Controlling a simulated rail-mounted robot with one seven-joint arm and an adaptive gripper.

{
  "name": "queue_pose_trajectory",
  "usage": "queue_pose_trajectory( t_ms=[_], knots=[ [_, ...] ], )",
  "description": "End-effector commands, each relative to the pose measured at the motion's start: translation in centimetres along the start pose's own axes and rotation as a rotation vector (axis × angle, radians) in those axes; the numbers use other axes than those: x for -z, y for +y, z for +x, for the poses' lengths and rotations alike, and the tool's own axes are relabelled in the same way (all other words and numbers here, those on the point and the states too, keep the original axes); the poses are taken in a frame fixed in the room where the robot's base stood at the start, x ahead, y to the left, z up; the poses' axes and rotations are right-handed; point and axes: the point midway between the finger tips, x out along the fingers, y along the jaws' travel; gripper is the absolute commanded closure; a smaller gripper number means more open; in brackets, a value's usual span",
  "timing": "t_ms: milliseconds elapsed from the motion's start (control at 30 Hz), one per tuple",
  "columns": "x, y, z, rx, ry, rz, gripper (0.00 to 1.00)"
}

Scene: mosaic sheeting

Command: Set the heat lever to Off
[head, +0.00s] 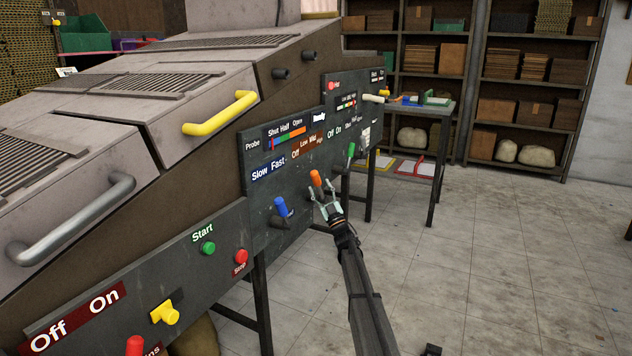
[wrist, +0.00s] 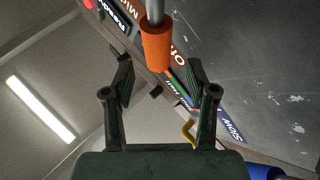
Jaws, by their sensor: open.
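The heat lever has an orange grip (head: 315,178) and stands below the brown Off, Low, Mid, High label (head: 308,145) on the dark panel. Its setting is hard to read from here. My gripper (head: 324,194) is open and empty, just in front of and slightly below the orange grip. In the wrist view the orange grip (wrist: 157,48) is ahead of the open fingers (wrist: 159,80), roughly centred between them and apart from both. Part of the lever's base is hidden behind my gripper in the head view.
A blue Slow/Fast lever (head: 280,207) stands close to the left, and a green lever (head: 350,151) to the right. Start (head: 208,247) and Stop (head: 241,256) buttons sit lower left. A yellow handle (head: 220,114) juts out above.

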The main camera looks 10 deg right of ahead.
Motion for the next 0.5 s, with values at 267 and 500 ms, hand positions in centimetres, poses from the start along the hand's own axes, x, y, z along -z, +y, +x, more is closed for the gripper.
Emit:
queue_pose_trajectory(
  t_ms=[267, 500],
  knots=[
    [0.1, -0.1, -5.1, 0.001, -0.002, 0.0, 0.43],
    [0.1, -0.1, -6.6, 0.001, 0.0, -0.001, 0.43]
  ],
)
